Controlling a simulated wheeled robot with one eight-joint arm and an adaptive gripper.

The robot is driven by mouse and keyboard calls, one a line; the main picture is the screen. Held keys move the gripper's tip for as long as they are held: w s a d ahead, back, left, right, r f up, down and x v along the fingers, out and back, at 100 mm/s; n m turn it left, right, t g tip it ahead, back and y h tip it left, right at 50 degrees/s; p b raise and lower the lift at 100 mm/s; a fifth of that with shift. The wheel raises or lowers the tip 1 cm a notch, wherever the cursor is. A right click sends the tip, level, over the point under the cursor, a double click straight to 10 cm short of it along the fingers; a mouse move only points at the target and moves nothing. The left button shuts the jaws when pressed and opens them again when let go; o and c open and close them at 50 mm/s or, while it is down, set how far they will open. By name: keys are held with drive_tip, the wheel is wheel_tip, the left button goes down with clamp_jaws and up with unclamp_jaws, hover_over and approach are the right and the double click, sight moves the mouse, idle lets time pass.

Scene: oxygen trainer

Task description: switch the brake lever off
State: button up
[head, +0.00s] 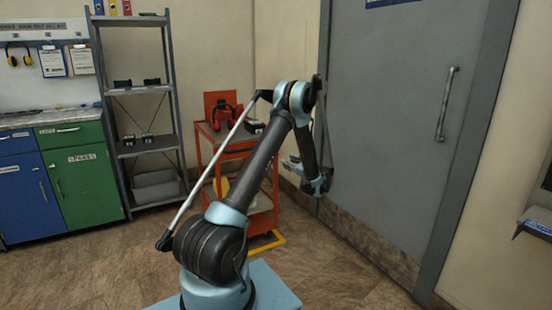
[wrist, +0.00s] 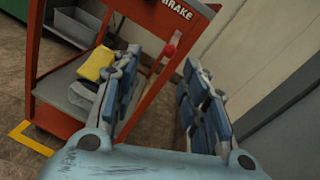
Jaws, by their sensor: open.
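The brake lever (wrist: 169,50) shows in the wrist view as a small red knob on a pale stem, on the cart's post below the white "BRAKE" lettering (wrist: 177,8). My gripper (wrist: 160,62) is open, with its two blue-padded fingers spread apart. The knob appears between the fingertips in the picture and lies beyond them; nothing is between the pads. In the head view my gripper (head: 312,182) hangs low to the right of the orange-red cart (head: 236,147), near the grey door. I cannot make out the lever in the head view.
The cart's lower shelf (wrist: 62,88) holds a yellow cloth (wrist: 92,64) and grey items. A grey door (head: 390,110) with a handle stands close on the right. A metal shelf rack (head: 146,90) is behind left. Open floor lies in front of the cart.

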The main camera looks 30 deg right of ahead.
drive_tip(key=shift+m+h, duration=0.3)
drive_tip(key=shift+m, duration=0.2)
drive_tip(key=w, duration=0.5)
drive_tip(key=w+d+f, duration=0.1)
drive_tip(key=w, duration=0.4)
drive_tip(key=w+d, duration=0.1)
drive_tip(key=w, duration=0.4)
drive_tip(key=shift+w+f, duration=0.2)
drive_tip(key=shift+w, duration=0.2)
clamp_jaws()
